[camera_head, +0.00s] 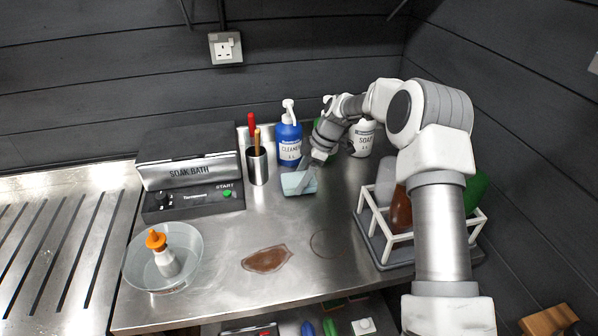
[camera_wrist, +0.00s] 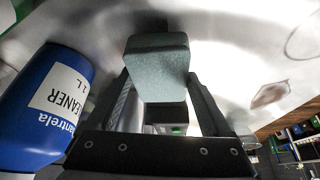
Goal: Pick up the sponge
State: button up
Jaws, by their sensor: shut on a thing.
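The sponge (camera_head: 298,183) is a pale blue-green block near the middle of the steel worktop, in front of the blue cleaner bottle. It also shows in the wrist view (camera_wrist: 158,65), between the two dark fingers. My gripper (camera_head: 307,178) reaches down to it from the right in the head view. In the wrist view my gripper (camera_wrist: 160,88) is shut on the sponge, with one finger on each side. Whether the sponge touches the worktop or is slightly above it, I cannot tell.
The blue cleaner bottle (camera_head: 289,138) stands close behind the sponge. A cup with brushes (camera_head: 257,165) and the soak bath (camera_head: 190,172) are left. A soap bottle (camera_head: 363,138) and white rack (camera_head: 384,247) are right. A brown stain (camera_head: 267,259) and glass bowl (camera_head: 140,272) are nearer the front.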

jog(key=s, duration=0.2)
jog(key=shift+s+d, duration=0.3)
notch_tip(320, 180, up, 14)
jog(key=shift+s, duration=0.2)
jog(key=shift+f, duration=0.1)
